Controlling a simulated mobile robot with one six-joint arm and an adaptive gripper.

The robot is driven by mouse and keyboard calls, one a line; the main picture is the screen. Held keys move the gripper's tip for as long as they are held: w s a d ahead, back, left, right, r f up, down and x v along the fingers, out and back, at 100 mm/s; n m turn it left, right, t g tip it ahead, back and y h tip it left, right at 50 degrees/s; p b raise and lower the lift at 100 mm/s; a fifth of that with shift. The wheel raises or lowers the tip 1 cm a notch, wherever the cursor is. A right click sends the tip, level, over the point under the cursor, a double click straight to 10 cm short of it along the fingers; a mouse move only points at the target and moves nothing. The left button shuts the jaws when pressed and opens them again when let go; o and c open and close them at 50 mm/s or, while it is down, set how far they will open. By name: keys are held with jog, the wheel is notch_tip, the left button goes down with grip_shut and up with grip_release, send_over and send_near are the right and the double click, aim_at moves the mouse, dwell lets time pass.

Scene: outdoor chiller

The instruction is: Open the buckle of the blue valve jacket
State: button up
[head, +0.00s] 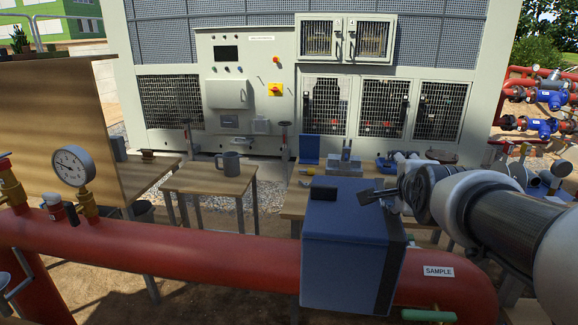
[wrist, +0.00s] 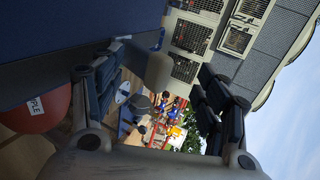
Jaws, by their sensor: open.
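The blue valve jacket (head: 350,262) is a box-like cover around the red pipe, at the centre front of the head view. A small black block (head: 323,188), perhaps the buckle, sits on its top. My gripper (head: 376,194) is at the jacket's upper right edge, close to the black block but apart from it. In the wrist view the two dark fingers are spread wide. The jacket (wrist: 60,45) fills the upper left there. A blurred grey rounded piece (wrist: 158,72) shows between the fingers; I cannot tell what it is or whether anything touches it.
The red pipe (head: 180,250) with a pressure gauge (head: 73,166) runs across the front. Behind stand a small table with a grey mug (head: 229,163), a workbench with tools and a blue block (head: 309,148), and the chiller cabinet (head: 245,90). A wooden panel (head: 60,115) stands at left.

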jog(key=w+d+r+p, duration=0.1)
jog(key=w+r+p, duration=0.3)
jog(key=w, duration=0.1)
jog(key=shift+w+r, duration=0.15)
jog(key=shift+r, duration=0.15)
